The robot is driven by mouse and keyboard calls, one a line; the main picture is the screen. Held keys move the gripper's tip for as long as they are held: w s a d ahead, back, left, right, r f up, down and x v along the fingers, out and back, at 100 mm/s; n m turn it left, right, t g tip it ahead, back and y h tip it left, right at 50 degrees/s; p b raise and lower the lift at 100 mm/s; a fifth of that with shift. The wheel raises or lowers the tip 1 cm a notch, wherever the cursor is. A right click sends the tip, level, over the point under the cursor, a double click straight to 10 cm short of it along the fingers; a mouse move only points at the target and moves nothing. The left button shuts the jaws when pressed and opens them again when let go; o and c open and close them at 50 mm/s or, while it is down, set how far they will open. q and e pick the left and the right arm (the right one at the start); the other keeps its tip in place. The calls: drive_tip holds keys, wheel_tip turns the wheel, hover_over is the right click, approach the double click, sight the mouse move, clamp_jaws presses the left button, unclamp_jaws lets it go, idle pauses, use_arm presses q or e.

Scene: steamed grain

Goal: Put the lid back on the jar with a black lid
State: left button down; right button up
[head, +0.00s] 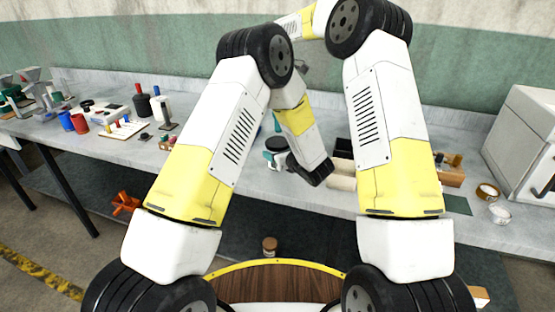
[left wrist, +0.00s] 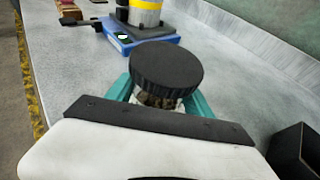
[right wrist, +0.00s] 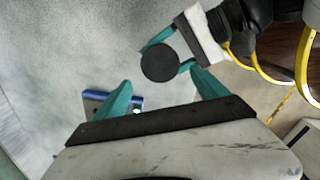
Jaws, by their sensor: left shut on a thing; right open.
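The jar (left wrist: 152,99) is clear with brownish contents. Its black lid (left wrist: 166,68) sits over the mouth; I cannot tell whether it is fully seated. My left gripper (left wrist: 160,98) is shut on the jar, its teal fingers on either side below the lid. The lid shows from above in the right wrist view (right wrist: 160,63) and small in the head view (head: 276,144). My right gripper (right wrist: 160,77) is open and empty, with its fingertips apart and the lid seen just beyond them. In the head view, my left arm hides most of the right gripper (head: 277,122).
A blue device (left wrist: 140,32) with a yellow-banded cylinder (left wrist: 145,12) stands beyond the jar. A black open box (left wrist: 298,152) is at the lower right of the left wrist view. Bottles, cups and a board (head: 121,130) stand at the bench's left; a white cabinet (head: 528,135) stands at the right.

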sight(277, 142)
drive_tip(key=shift+f, duration=4)
drive_tip(key=shift+c, duration=0.2)
drive_tip(key=c, duration=1.3)
drive_tip(key=shift+o, duration=0.2)
drive_tip(key=m, duration=0.3)
drive_tip(key=o, duration=1.5)
drive_tip(key=shift+o, duration=0.2)
